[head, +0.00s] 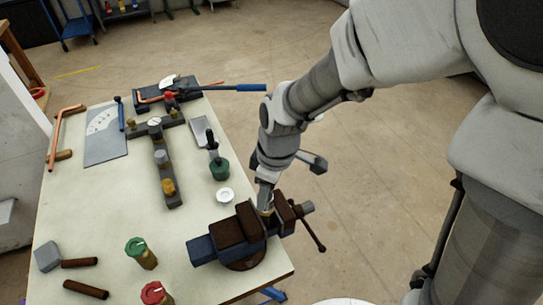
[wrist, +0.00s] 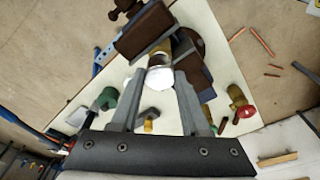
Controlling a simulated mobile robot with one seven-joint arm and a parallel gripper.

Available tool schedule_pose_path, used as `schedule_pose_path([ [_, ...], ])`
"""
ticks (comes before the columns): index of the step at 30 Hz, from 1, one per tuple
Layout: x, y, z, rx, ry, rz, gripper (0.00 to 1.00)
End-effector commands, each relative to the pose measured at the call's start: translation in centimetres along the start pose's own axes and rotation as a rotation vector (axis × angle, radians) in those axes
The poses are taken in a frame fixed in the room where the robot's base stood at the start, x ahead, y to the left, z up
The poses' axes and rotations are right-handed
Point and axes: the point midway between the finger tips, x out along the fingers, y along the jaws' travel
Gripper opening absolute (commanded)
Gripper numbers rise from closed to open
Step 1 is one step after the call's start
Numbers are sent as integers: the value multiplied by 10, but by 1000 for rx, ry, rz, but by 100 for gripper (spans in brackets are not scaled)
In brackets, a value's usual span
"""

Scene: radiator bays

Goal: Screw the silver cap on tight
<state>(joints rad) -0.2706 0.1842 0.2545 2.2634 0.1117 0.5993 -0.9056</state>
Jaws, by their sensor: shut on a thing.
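A dark blue and brown vise (head: 240,240) stands at the right edge of the bench and also shows in the wrist view (wrist: 145,32). A brass body (head: 266,211) is clamped in its jaws and shows in the wrist view (wrist: 160,58). My gripper (head: 266,192) points down over the brass body. In the wrist view its fingers (wrist: 160,76) are closed on the bright silver cap (wrist: 160,80), which sits at the brass body's end. In the head view the fingers mostly hide the cap. I cannot tell how far it is threaded.
The vise handle (head: 313,232) sticks out to the right. A green-knobbed valve (head: 136,247) and a red-knobbed valve (head: 153,292) stand at the front left.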

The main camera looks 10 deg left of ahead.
Motion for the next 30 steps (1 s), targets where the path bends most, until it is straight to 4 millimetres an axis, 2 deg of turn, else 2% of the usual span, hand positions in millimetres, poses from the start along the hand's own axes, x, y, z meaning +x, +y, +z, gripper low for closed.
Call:
schedule_pose_path([
  [10,2,0,0,0,0,0,0],
  [11,2,0,0,0,0,0,47],
  [16,2,0,0,0,0,0,78],
  [17,2,0,0,0,0,0,80],
  [26,1,0,0,0,0,0,80],
  [30,-11,1,0,0,2,3,80],
])
